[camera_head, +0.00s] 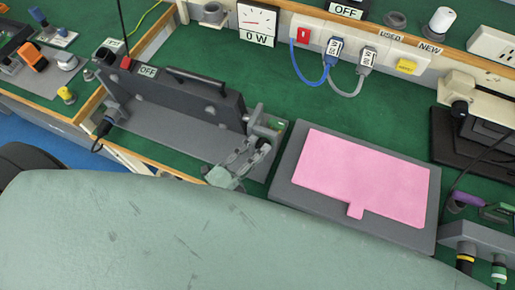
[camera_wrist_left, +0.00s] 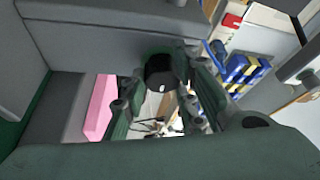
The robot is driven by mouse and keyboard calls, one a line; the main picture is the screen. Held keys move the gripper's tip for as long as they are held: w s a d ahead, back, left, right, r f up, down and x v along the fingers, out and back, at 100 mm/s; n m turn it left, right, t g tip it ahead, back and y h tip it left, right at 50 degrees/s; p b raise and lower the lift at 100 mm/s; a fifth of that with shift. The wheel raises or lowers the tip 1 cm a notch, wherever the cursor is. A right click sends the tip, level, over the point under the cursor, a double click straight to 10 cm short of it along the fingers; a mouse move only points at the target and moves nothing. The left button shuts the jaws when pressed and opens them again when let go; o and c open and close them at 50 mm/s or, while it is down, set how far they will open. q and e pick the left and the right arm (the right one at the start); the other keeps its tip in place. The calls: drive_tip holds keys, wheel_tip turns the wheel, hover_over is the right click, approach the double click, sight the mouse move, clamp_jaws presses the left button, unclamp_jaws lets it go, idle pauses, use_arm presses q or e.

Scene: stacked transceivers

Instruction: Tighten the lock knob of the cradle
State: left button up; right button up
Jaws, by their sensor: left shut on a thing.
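The grey cradle (camera_head: 170,137) stands at the back left of the green bench, holding a dark upright unit (camera_head: 180,97) with a handle on top. At the cradle's right end is a grey bracket (camera_head: 256,117). My left gripper (camera_head: 258,147) is at this bracket, its fingers shut around the small black lock knob. In the left wrist view the black knob (camera_wrist_left: 159,72) sits between the fingertips of my left gripper (camera_wrist_left: 160,85). The fingers partly hide it, and its turn angle cannot be told. My right gripper is not in view.
A grey box with a pink sheet (camera_head: 365,178) lies just right of the gripper. Blue and grey cables (camera_head: 318,80) hang from the shelf edge behind. A power meter (camera_head: 258,22) stands at the back. Green bench behind the cradle is clear.

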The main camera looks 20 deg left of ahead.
use_arm(q)
drive_tip(key=shift+s+d+f+m+g, duration=0.15)
drive_tip(key=shift+s+f+m+g, duration=0.2)
drive_tip(key=shift+f, duration=0.2)
drive_tip(key=o, duration=1)
drive_tip(key=shift+r, duration=0.15)
drive_tip(key=shift+w+r, duration=0.1)
drive_tip(key=shift+r, duration=0.05)
drive_tip(key=v, duration=1.2)
